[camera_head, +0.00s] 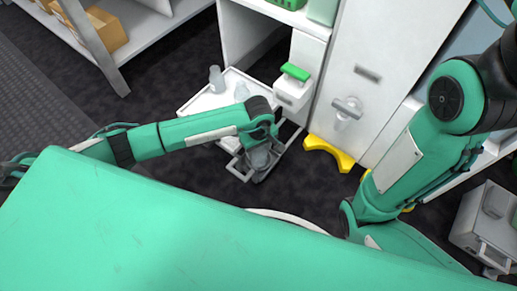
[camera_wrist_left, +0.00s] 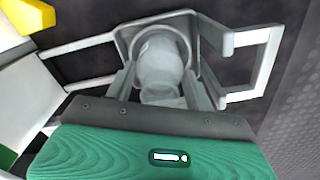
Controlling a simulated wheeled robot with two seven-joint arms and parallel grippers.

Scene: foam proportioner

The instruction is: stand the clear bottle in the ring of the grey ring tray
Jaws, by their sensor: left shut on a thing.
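My left gripper (camera_head: 258,170) is low at the end of the left arm, shut on the clear bottle (camera_wrist_left: 162,68). In the left wrist view the bottle sits between the two fingers, its lower part hidden by the gripper body. The grey ring tray (camera_wrist_left: 262,37) shows there as a squarish ring around the bottle with open frames on both sides. Whether the bottle rests in the ring or is held over it, I cannot tell. In the head view the tray (camera_head: 237,173) is partly hidden by my gripper. My right gripper is out of view.
A white tray (camera_head: 192,106) with clear bottles (camera_head: 216,79) stands behind my left forearm. A white cabinet (camera_head: 350,75) with a green-topped dispenser (camera_head: 293,90) rises close behind. A yellow bracket (camera_head: 330,152) lies to the right. Shelving with boxes (camera_head: 105,30) is at upper left.

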